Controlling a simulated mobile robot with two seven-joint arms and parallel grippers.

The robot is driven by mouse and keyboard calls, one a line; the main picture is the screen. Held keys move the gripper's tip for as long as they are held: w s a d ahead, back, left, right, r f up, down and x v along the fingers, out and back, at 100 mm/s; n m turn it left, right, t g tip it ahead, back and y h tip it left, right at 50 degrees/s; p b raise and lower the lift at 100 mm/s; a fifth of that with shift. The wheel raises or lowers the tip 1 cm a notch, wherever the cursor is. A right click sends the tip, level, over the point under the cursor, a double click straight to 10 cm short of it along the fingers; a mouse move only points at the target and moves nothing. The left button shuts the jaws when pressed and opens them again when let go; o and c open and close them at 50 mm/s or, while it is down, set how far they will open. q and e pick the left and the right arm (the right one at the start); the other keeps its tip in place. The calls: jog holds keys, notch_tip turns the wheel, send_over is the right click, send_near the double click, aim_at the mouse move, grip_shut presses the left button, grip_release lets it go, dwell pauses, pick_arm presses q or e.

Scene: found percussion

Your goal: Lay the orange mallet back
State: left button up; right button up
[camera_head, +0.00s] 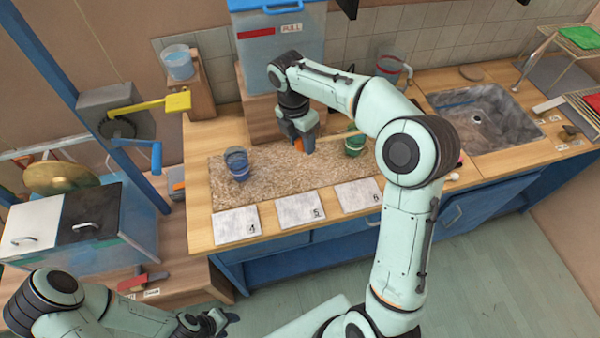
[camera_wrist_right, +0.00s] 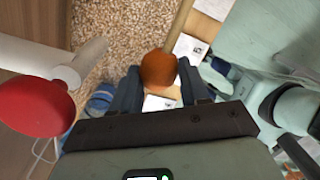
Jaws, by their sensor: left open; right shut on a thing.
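The orange mallet (camera_wrist_right: 158,70) has a round orange head and a pale wooden stick. In the right wrist view the head sits between the fingers of my right gripper (camera_wrist_right: 160,88), with the stick running up and away over the speckled mat. In the head view my right gripper (camera_head: 299,143) is over the back of the mat (camera_head: 290,178), and only a bit of the orange head (camera_head: 299,146) shows; the stick is hidden. I cannot tell whether the mallet touches the mat. My left gripper (camera_head: 214,322) is open and empty, low at the front left.
A blue cup (camera_head: 237,164) and a green cup (camera_head: 354,143) stand on the mat. Numbered tiles, including tile 4 (camera_head: 236,226), lie along the front. A red-headed object (camera_wrist_right: 35,105) is close at left in the wrist view. A sink (camera_head: 484,118) is at right.

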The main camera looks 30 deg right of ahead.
jog(key=b, duration=0.1)
send_over(303, 181)
jog(key=f, duration=1)
jog(key=shift+a+f, duration=0.2)
jog(key=shift+w+f, duration=0.1)
jog(key=shift+f, duration=0.35)
pick_arm(q)
jog(key=shift+s+f, duration=1.25)
jog(key=shift+s, duration=0.2)
pick_arm(e)
jog(key=shift+f, duration=1.95)
jog(key=shift+f, duration=0.2)
jog(key=o, duration=1.2)
